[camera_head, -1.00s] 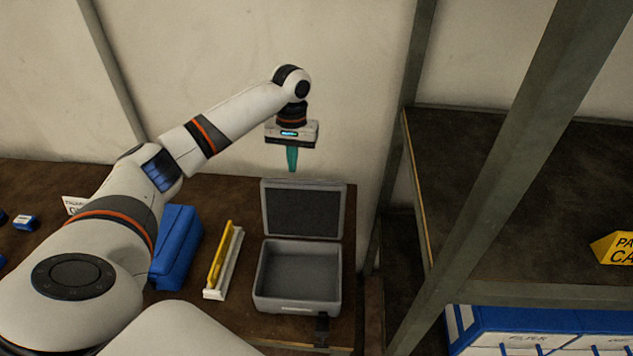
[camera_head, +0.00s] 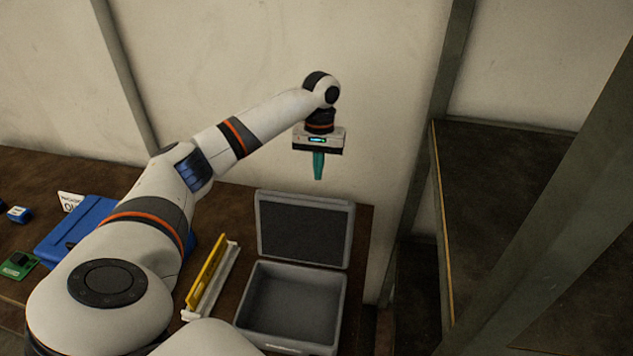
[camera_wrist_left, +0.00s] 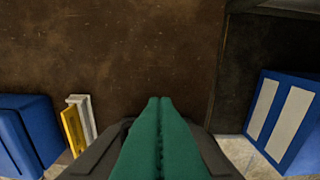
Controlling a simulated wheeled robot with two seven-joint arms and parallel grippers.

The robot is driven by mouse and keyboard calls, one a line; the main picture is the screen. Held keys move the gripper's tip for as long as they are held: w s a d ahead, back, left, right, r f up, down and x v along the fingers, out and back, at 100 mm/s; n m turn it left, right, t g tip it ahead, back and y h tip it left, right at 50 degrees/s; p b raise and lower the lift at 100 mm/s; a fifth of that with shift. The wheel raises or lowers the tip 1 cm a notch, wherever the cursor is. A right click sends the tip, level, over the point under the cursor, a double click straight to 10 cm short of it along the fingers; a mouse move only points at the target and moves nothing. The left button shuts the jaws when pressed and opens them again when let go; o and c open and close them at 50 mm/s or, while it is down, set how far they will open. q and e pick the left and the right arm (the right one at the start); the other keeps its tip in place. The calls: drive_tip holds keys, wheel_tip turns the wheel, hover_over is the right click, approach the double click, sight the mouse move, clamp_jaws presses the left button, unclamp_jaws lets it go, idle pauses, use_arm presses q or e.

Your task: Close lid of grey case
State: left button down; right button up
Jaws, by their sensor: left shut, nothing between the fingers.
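The grey case (camera_head: 337,311) stands open and empty on the brown table in the head view. Its lid (camera_head: 304,228) is raised at the back, with the dark inner side facing me. My left gripper (camera_head: 318,178) is shut and empty, its green fingers pointing down above the lid's top edge, apart from it. The left fingertips also show in the left wrist view (camera_wrist_left: 160,100), with bare brown surface beyond them. The case cannot be made out in the left wrist view. My right gripper is not in view.
Left of the case lie a white and yellow tool (camera_head: 209,274) and a blue case (camera_head: 78,226), partly behind my arm. A green board (camera_head: 17,265) and a small blue item (camera_head: 19,214) lie further left. A metal shelf frame (camera_head: 436,150) stands at the right; a wall is behind.

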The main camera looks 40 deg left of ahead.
use_arm(q)
drive_tip(key=s+d+f+p, duration=0.2)
drive_tip(key=s+f+p, duration=0.2)
drive_tip(key=f, duration=0.4)
drive_tip(key=shift+d, duration=0.15)
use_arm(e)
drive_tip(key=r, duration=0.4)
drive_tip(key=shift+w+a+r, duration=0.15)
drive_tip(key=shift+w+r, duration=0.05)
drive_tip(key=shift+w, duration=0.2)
use_arm(q)
drive_tip(key=shift+w, duration=0.1)
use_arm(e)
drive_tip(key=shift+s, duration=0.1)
